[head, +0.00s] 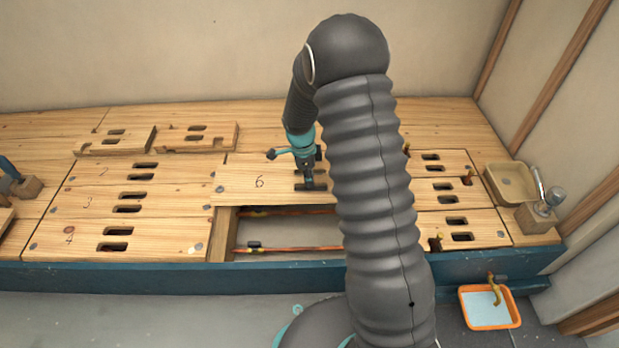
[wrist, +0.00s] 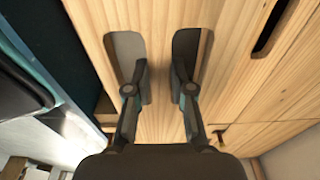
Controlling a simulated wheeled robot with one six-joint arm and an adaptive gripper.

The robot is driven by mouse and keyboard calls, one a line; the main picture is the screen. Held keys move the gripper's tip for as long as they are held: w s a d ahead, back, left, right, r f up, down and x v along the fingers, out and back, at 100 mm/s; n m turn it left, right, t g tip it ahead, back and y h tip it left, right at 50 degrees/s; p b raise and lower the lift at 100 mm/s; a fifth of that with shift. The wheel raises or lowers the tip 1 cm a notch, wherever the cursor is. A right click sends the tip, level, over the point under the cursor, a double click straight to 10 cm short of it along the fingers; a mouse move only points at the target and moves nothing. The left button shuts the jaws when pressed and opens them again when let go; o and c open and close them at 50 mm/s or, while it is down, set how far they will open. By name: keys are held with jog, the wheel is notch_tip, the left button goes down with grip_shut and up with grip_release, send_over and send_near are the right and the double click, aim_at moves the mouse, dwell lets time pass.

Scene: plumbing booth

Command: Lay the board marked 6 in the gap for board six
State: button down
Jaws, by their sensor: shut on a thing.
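The board marked 6 (head: 258,182) is pale wood with a dark 6 on its left part. In the head view it lies across the back of the open gap (head: 285,231), roughly level with its neighbours. I cannot tell whether it rests or is held slightly raised. My gripper (head: 311,182) is shut on this board at its slots, right of the number. In the wrist view my gripper (wrist: 160,80) has one finger at each of two slots, with a wood strip between them. My arm hides the board's right end and the gap's right side.
Copper pipes (head: 285,249) cross the open gap, with a small dark valve on the front one. Boards 2, 3 and 4 (head: 85,235) lie left, other slotted boards (head: 465,228) right. Two loose boards (head: 197,137) lie behind. A basin (head: 512,183) and orange tray (head: 490,307) stand right.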

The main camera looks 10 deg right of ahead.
notch_tip(320, 180, down, 5)
jog(key=shift+b, duration=1.2)
jog(key=shift+a+b, duration=0.1)
jog(key=shift+b, duration=0.35)
jog(key=shift+f+b, duration=0.3)
jog(key=shift+f, duration=1.45)
dwell(0.9)
jog(key=c, duration=0.9)
grip_release()
jog(key=shift+f, duration=0.1)
